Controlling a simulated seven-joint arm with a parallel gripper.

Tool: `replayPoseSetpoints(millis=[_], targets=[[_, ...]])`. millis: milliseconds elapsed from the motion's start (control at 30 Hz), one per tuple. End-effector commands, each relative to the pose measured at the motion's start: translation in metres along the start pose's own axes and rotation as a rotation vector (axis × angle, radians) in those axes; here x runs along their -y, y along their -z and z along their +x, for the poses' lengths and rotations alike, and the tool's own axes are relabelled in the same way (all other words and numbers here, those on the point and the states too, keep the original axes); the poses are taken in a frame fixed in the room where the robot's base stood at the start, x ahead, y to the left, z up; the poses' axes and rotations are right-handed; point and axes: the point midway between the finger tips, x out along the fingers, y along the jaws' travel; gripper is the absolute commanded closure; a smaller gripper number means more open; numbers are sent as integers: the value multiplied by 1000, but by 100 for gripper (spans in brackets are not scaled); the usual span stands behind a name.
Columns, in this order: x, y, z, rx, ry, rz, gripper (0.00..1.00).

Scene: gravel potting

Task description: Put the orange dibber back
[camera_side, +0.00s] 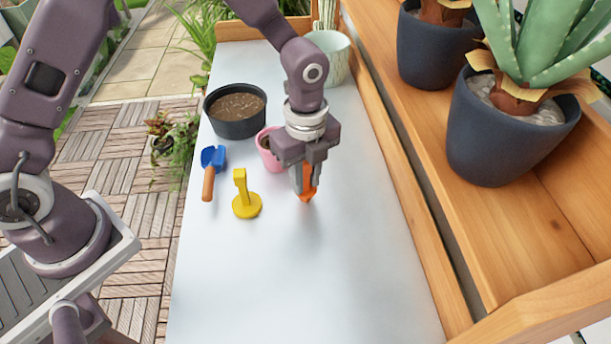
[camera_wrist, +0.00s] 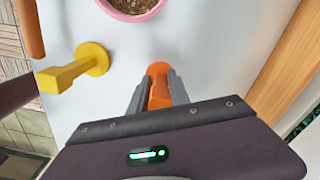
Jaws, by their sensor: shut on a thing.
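The orange dibber (camera_side: 308,194) is between the fingers of my gripper (camera_side: 304,182), low over the white table. Its orange tip points down at the table surface; I cannot tell whether it touches. In the wrist view the dibber (camera_wrist: 158,78) shows between the two grey fingers of my gripper (camera_wrist: 158,95), which are shut on it. Much of the dibber is hidden by the fingers.
A yellow tool (camera_side: 246,204) with a round base stands to the left. A blue trowel (camera_side: 212,157), a pink pot (camera_side: 268,158) and a dark pot of soil (camera_side: 236,126) are behind it. The table front (camera_side: 300,285) is clear. A wooden shelf (camera_side: 525,240) borders the right.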

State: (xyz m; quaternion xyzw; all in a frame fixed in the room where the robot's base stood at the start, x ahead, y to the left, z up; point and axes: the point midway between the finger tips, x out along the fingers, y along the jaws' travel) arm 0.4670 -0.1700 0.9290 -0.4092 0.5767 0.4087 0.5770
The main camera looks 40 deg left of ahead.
Motion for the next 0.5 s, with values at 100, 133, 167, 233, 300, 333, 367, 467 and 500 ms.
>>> replayPoseSetpoints(millis=[100,133,167,233,300,333,367,467,500], targets=[[0,0,0,0,0,0,100],[0,0,0,0,0,0,100],[0,0,1,0,0,0,100],[0,0,3,0,0,-1,100],[0,0,2,0,0,-1,64],[0,0,2,0,0,-1,58],[0,0,2,0,0,-1,56],[0,0,2,0,0,-1,56],[0,0,2,0,0,-1,56]])
